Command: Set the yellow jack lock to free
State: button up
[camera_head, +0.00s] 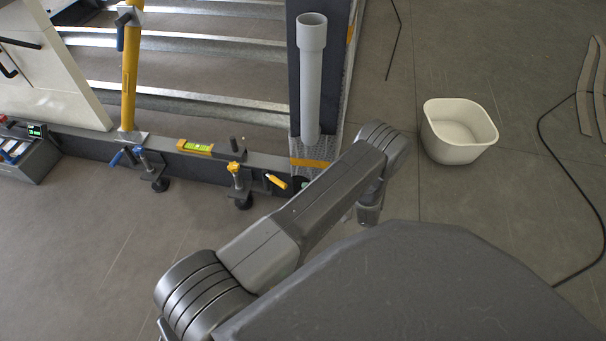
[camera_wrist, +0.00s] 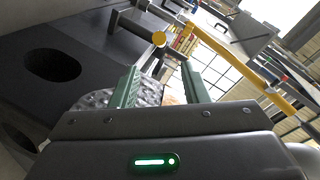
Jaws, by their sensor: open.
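The yellow jack (camera_head: 240,186) is a clamp with a yellow knob on top, fixed to the dark frame beam (camera_head: 217,168). A lever with a yellow grip (camera_head: 276,181) sticks out of the beam just to its right, slanting down to the right. My gripper (camera_wrist: 162,86) shows in the wrist view with its two green fingers apart and nothing held between them. Beyond the fingers is a round yellow end (camera_wrist: 159,39) by dark bars; I cannot tell for sure which part it is.
A blue-knobbed jack (camera_head: 151,165) with a blue lever (camera_head: 117,157) stands further left. A yellow-green spirit level (camera_head: 197,147) lies on the beam. A yellow strut (camera_head: 130,70) and grey pipe (camera_head: 311,80) rise behind. A white bin (camera_head: 457,132) stands right on open floor.

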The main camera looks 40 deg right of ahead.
aim_at(278, 182)
jog(key=b+x, duration=0.3)
jog(key=x, duration=1)
jog(key=shift+w+a, duration=0.25)
jog(key=shift+s, duration=0.1)
